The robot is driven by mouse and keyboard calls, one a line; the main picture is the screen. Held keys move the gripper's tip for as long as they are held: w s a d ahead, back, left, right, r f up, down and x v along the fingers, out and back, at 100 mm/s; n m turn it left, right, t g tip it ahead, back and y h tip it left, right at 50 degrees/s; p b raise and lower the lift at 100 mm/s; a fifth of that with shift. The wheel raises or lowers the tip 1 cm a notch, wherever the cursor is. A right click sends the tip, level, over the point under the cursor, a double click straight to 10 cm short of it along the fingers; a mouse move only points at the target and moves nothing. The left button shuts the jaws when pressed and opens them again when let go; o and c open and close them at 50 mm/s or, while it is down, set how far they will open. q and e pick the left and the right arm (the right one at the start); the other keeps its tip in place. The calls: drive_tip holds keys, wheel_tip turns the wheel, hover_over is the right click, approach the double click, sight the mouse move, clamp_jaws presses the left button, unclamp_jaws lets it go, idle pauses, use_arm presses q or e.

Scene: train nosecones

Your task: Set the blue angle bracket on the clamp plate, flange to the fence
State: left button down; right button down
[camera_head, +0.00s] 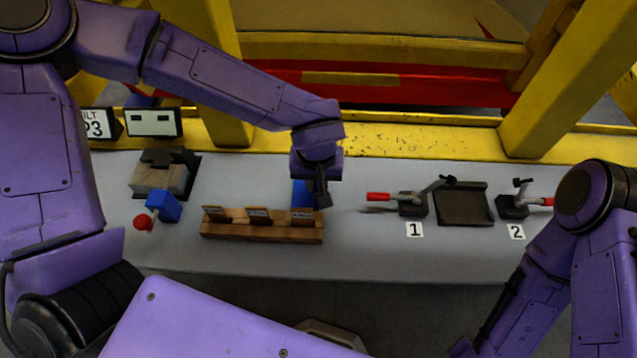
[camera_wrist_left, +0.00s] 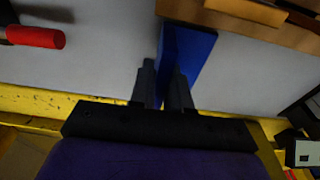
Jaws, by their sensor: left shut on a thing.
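The blue angle bracket (camera_head: 302,194) is at the right end of the wooden rack, partly hidden by my left gripper (camera_head: 322,200). In the left wrist view the bracket (camera_wrist_left: 184,58) stands between the fingers of my left gripper (camera_wrist_left: 165,80), which is shut on it. In that view its far end is beside the wooden rack. I cannot tell whether it still touches the rack or the table. The dark clamp plate (camera_head: 464,206) lies at the right of the table, with a raised edge at its back. My right gripper is not in view.
The wooden rack (camera_head: 262,232) has several labelled slots. Red-handled toggle clamps labelled 1 (camera_head: 410,204) and 2 (camera_head: 514,206) flank the plate. A blue block with a red knob (camera_head: 160,207) and a grey-brown block (camera_head: 160,178) stand at left. Table between rack and clamp 1 is clear.

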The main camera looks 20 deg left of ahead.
use_arm(q)
drive_tip(key=shift+f, duration=0.65)
drive_tip(key=c, duration=1.1)
unclamp_jaws()
drive_tip(key=shift+s+f, duration=0.1)
drive_tip(key=shift+f, duration=0.05)
